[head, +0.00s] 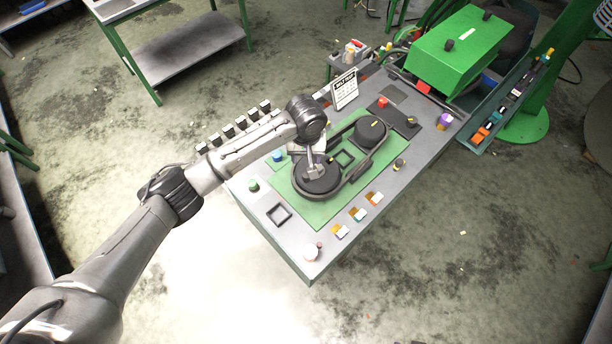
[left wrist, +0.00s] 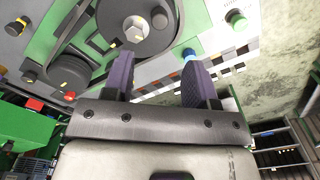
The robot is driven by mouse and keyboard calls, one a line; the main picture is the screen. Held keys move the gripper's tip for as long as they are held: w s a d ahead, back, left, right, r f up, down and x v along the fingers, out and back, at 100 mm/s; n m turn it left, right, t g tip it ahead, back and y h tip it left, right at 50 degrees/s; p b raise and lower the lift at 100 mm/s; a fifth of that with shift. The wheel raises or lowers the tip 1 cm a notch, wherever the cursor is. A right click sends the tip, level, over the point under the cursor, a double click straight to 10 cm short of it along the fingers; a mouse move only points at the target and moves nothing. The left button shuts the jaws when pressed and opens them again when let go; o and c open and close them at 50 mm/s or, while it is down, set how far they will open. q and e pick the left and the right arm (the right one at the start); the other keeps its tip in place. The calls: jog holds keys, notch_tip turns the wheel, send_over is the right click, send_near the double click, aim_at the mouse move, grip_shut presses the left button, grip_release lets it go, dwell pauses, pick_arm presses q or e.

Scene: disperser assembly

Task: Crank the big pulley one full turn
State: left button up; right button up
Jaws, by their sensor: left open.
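The big pulley (head: 320,187) is a dark disc at the near end of the green plate (head: 296,207) on the workbench. The smaller pulley (head: 371,133) sits farther back on the plate, with a dark belt running around both. In the left wrist view the big pulley (left wrist: 128,46) shows a pale centre and a small dark knob (left wrist: 160,19) near it. My left gripper (head: 314,168) is over the big pulley and partly hides it. In the left wrist view its two purple-grey fingers (left wrist: 160,82) stand apart with nothing between them. My right gripper is not in view.
A sign (head: 345,90) stands behind the plate. Coloured blocks (head: 358,213) line the right front edge. A green box (head: 458,47) stands at the back right.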

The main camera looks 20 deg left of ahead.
aim_at(306, 175)
pick_arm(q)
notch_tip(306, 175, down, 12)
jog(key=shift+f, duration=0.2)
dwell(0.4)
jog(key=shift+c, duration=0.3)
grip_shut()
